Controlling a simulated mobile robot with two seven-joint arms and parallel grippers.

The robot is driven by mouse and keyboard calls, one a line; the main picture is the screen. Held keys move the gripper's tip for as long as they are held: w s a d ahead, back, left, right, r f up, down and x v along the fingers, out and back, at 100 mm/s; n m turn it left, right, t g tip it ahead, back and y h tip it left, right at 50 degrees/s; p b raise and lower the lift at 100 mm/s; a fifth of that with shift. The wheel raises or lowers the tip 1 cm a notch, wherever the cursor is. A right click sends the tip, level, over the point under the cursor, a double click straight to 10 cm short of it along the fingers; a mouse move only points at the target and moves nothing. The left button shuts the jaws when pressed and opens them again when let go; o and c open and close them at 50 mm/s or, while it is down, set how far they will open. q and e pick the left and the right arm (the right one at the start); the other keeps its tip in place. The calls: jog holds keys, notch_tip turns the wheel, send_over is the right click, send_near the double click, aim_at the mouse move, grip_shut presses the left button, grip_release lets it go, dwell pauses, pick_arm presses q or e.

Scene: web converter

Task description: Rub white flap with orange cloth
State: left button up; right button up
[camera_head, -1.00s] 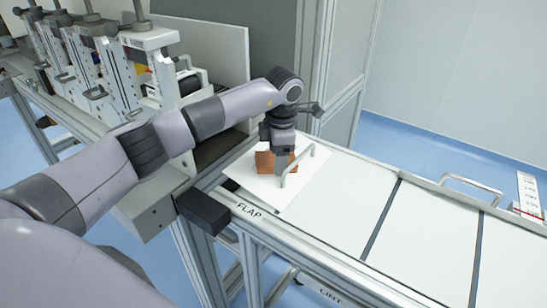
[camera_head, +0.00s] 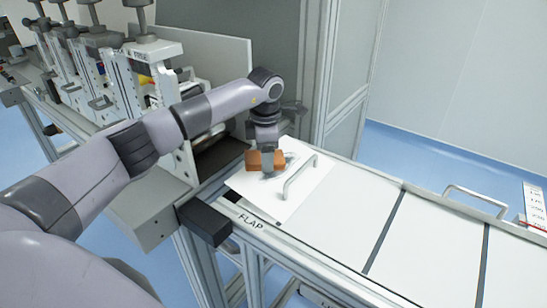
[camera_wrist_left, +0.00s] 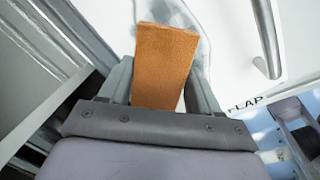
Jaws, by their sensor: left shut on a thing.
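The orange cloth (camera_head: 262,160) is a folded block held in my left gripper (camera_head: 267,168), over the left part of the white flap (camera_head: 283,204). The wrist view shows the orange cloth (camera_wrist_left: 165,62) standing between the two fingers, with the white flap (camera_wrist_left: 225,45) beyond it. A faint grey smear (camera_wrist_left: 203,22) shows on the flap beside the cloth. The flap is a tilted white sheet with a metal handle (camera_head: 300,178) to the right of my gripper. The cloth looks to be at the flap's surface; exact contact cannot be told. My right gripper is out of view.
White panels (camera_head: 420,242) with another metal handle (camera_head: 476,200) run to the right. A black block (camera_head: 203,222) sits at the near left of the flap. A row of upright machine units (camera_head: 130,75) stands at the back left, and a framed cabinet (camera_head: 345,75) stands behind.

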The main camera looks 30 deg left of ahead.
aim_at(297, 168)
pick_arm(q)
jog(key=shift+w+f+b, duration=0.15)
jog(key=shift+w+b, duration=0.35)
jog(key=shift+w, duration=0.6)
jog(key=shift+s+d+f, duration=0.1)
jog(key=shift+d, duration=0.95)
jog(key=shift+s+d+f+p, duration=0.15)
jog(key=shift+d+p, duration=0.1)
jog(key=shift+d, duration=0.65)
jog(key=shift+w+d+f+p, duration=0.1)
jog(key=shift+d+p, duration=0.1)
jog(key=shift+d, duration=0.65)
jog(key=shift+s+d+f, duration=0.2)
jog(key=shift+d, duration=0.6)
jog(key=shift+w+d+f+b, duration=0.1)
jog(key=shift+w+b, duration=0.25)
jog(key=shift+b, duration=0.25)
jog(key=shift+w+d+r+b, duration=0.1)
jog(key=shift+w+r+b, duration=0.15)
jog(key=shift+w+b, duration=0.35)
jog(key=shift+w+r, duration=0.15)
jog(key=shift+w+a+r+p, duration=0.2)
jog(key=shift+w+a, duration=0.05)
jog(key=shift+a, duration=0.35)
jog(key=shift+w+a+r+p, duration=0.15)
jog(key=shift+w+a+p, duration=0.05)
jog(key=shift+a, duration=0.35)
jog(key=shift+a+r, duration=0.15)
jog(key=shift+a, duration=2.45)
